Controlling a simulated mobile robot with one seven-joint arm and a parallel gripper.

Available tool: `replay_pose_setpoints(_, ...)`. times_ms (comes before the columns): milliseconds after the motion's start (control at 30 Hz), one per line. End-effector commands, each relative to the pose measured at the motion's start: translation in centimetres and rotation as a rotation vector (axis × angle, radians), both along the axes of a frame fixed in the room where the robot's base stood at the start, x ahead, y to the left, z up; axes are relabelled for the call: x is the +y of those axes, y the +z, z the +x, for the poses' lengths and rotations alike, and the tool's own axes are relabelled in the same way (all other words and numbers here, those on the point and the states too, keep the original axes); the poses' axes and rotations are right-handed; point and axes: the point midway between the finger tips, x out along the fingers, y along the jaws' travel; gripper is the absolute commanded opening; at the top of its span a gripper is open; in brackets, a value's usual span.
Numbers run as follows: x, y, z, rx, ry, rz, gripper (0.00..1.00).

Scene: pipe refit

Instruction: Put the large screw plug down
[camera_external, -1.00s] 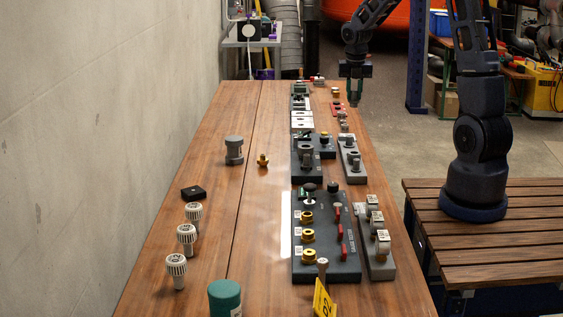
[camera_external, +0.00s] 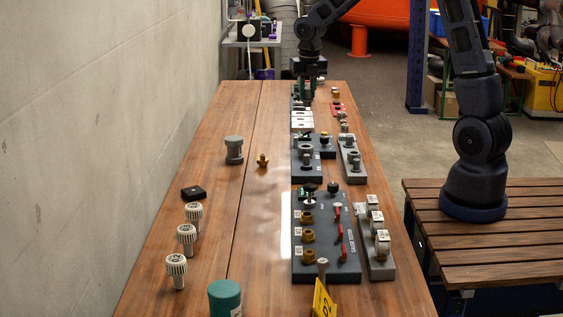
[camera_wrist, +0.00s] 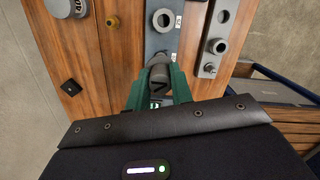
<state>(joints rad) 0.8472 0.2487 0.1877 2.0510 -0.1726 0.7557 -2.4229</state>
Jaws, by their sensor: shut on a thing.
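My gripper (camera_external: 308,94) hangs over the far end of the row of fixtures in the external view. In the wrist view its green fingers (camera_wrist: 158,90) are shut on a dark grey rounded piece (camera_wrist: 158,72), which looks like the large screw plug. The fingers hide its lower part. Behind it, a grey-blue plate (camera_wrist: 160,45) carries a light grey ring-shaped socket (camera_wrist: 163,19). I cannot tell whether the plug touches the plate. In the external view the plug cannot be made out.
A grey plate (camera_wrist: 207,70) with a ring fitting stands to the right. A brass piece (camera_wrist: 112,22), a grey cylinder (camera_wrist: 65,7) and a black block (camera_wrist: 70,87) are on the left. The wooden table (camera_external: 225,125) has free room along its left side.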

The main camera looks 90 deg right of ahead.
Motion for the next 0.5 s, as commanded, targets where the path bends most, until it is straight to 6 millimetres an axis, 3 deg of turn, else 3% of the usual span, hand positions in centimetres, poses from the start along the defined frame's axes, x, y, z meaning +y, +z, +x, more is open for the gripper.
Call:
replay_pose_setpoints(33, 1.3, 0.2, 1.7, 0.0, 0.034, 0.0, 0.01)
replay_pose_setpoints(200, 5.5, 0.7, 6.4, 0.0, 0.137, -0.001, 0.01)
replay_pose_setpoints(500, 14.4, 1.6, 13.8, 0.001, 0.316, -0.003, 0.01)
